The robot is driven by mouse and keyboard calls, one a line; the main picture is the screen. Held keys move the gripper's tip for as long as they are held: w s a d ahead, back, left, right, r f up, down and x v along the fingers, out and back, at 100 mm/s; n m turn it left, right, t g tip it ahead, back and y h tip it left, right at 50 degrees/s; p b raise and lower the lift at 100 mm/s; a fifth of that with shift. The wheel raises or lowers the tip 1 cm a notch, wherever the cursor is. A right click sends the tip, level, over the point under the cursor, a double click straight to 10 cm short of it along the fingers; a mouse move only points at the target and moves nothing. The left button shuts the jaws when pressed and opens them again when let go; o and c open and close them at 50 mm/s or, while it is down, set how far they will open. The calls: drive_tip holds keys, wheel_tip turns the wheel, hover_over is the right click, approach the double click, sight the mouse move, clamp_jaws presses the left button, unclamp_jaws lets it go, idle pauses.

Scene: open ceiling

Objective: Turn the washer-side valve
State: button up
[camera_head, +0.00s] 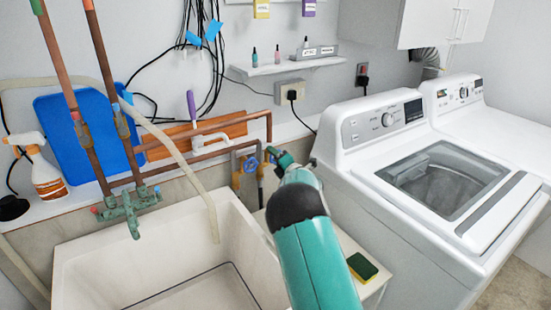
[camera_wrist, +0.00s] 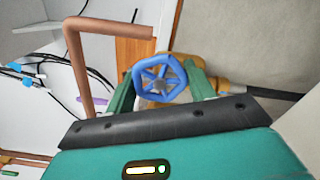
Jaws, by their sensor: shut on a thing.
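The washer-side valve has a blue spoked handwheel (camera_wrist: 160,80), which sits between the two green fingers of my gripper (camera_wrist: 163,74) in the wrist view. The fingers are shut on opposite sides of its rim. In the head view my gripper (camera_head: 276,155) is at the pipework beside the washer, and it mostly covers this wheel. A second blue valve wheel (camera_head: 251,165) is just to the left, apart from my gripper. A brass-coloured valve body (camera_wrist: 208,82) shows behind the held wheel.
A white sink (camera_head: 92,262) stands at left below copper pipes (camera_head: 207,152). The washer (camera_head: 375,150) is close on the right. A yellow-green sponge (camera_head: 362,266) lies on a narrow ledge beneath my arm. A spray bottle (camera_head: 45,175) stands at far left.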

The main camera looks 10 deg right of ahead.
drive_tip(key=shift+f+n, duration=0.25)
drive_tip(key=shift+n, duration=0.45)
drive_tip(key=o, duration=1)
drive_tip(key=shift+c, duration=0.2)
drive_tip(key=shift+r, duration=0.15)
drive_tip(key=v, duration=1.3)
drive_tip(key=shift+s, duration=0.4)
